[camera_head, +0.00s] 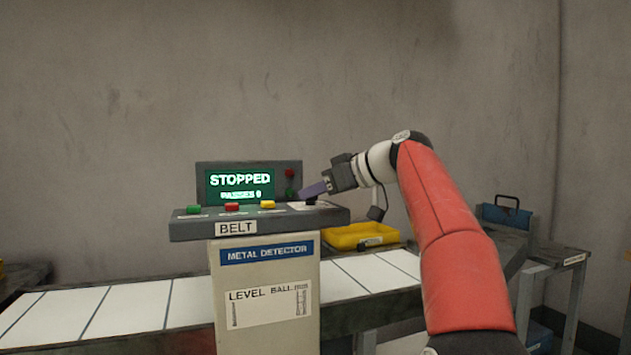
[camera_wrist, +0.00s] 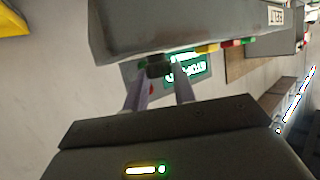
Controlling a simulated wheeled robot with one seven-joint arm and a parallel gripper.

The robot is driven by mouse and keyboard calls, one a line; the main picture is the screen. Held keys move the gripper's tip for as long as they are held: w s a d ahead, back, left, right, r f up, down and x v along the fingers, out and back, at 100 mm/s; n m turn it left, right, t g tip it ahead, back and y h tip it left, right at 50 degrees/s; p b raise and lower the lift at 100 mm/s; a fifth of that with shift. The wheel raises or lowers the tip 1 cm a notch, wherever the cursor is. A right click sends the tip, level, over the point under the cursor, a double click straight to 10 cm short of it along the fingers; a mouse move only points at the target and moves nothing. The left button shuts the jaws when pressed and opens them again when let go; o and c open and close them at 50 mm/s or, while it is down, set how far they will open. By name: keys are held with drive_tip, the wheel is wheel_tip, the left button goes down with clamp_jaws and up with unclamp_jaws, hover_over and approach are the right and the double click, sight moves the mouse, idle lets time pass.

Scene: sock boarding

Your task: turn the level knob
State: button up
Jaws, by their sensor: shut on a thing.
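The level knob is a small dark knob (camera_head: 311,202) at the right end of the grey control panel (camera_head: 190,228). My gripper (camera_head: 308,193) reaches it from the right, with its purple fingers tilted down at the knob. In the wrist view the two fingers (camera_wrist: 161,75) stand on either side of the dark knob (camera_wrist: 158,66) and are shut on it. The fingers partly hide the knob in the head view, so its pointing direction cannot be told. The screen (camera_head: 239,185) reads "STOPPED" with a smaller line below.
Green (camera_head: 193,210), red (camera_head: 231,208) and yellow (camera_head: 267,204) buttons line the panel to the left of the knob. A white belt (camera_head: 125,310) passes behind the metal detector post (camera_head: 265,335). A yellow tray (camera_head: 362,236) and a blue toolbox (camera_head: 507,216) stand to the right.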

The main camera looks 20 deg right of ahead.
drive_tip(key=shift+w+d+n+g+y+p, duration=0.1)
drive_tip(key=shift+d+n+g+y+p, duration=0.05)
drive_tip(key=shift+n+g+y+p, duration=0.5)
drive_tip(key=shift+f+n, duration=0.15)
drive_tip(key=shift+n, duration=0.1)
drive_tip(key=o, duration=1)
drive_tip(key=shift+c, duration=0.2)
drive_tip(key=v, duration=0.7)
drive_tip(key=shift+s+d, duration=0.2)
drive_tip(key=shift+d, duration=0.05)
